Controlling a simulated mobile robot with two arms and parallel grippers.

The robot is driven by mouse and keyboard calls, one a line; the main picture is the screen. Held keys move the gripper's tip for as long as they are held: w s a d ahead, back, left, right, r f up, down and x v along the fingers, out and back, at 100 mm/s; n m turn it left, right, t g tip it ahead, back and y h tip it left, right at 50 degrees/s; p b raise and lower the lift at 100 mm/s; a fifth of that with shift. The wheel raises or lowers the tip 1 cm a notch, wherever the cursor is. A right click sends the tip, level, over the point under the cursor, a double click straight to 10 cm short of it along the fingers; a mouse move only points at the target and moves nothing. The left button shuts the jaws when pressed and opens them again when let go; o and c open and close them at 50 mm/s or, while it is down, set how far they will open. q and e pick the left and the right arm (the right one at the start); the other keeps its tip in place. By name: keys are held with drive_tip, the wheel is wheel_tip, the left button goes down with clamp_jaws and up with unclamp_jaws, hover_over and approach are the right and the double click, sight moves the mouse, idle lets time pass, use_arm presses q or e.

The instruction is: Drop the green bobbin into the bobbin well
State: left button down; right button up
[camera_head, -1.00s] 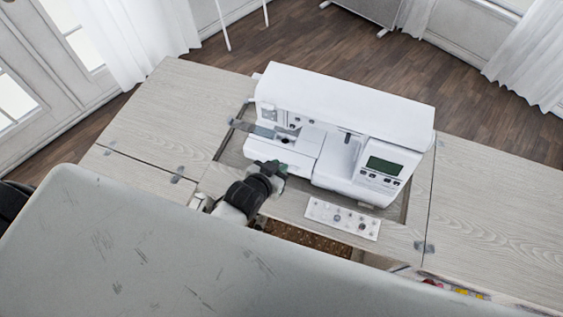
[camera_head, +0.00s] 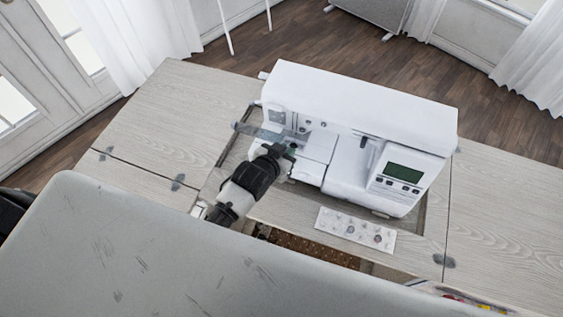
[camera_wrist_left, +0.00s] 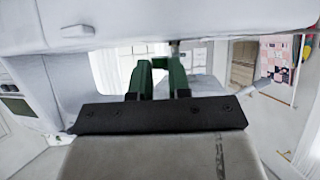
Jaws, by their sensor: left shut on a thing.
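My left gripper (camera_head: 286,150) is at the left end of the white sewing machine (camera_head: 350,105), near its needle area and low bed. In the left wrist view its dark green fingers (camera_wrist_left: 158,80) reach up toward the machine's white body. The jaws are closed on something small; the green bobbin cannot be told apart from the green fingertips. A grey translucent plate (camera_head: 258,131) sticks out left from the machine bed beside the gripper. The bobbin well cannot be made out; the gripper covers part of that area. My right gripper is not in view.
A white tray (camera_head: 355,229) with several small round items lies on the cabinet top in front of the machine. An opening (camera_head: 312,249) shows at the cabinet's front edge. The wooden tops left (camera_head: 165,110) and right (camera_head: 510,215) are clear.

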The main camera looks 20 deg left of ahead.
use_arm(q)
drive_tip(key=shift+w+f, duration=0.1)
drive_tip(key=shift+w, duration=0.4)
drive_tip(key=shift+w+d, duration=0.1)
drive_tip(key=shift+w, duration=1.55)
drive_tip(key=shift+p, duration=0.35)
drive_tip(key=shift+f, duration=0.7)
idle(0.5)
drive_tip(key=c, duration=1)
unclamp_jaws()
drive_tip(key=shift+s, duration=0.15)
drive_tip(key=v, duration=1)
drive_tip(key=shift+s+r+b, duration=0.2)
drive_tip(key=shift+s+b, duration=0.05)
drive_tip(key=shift+b, duration=0.1)
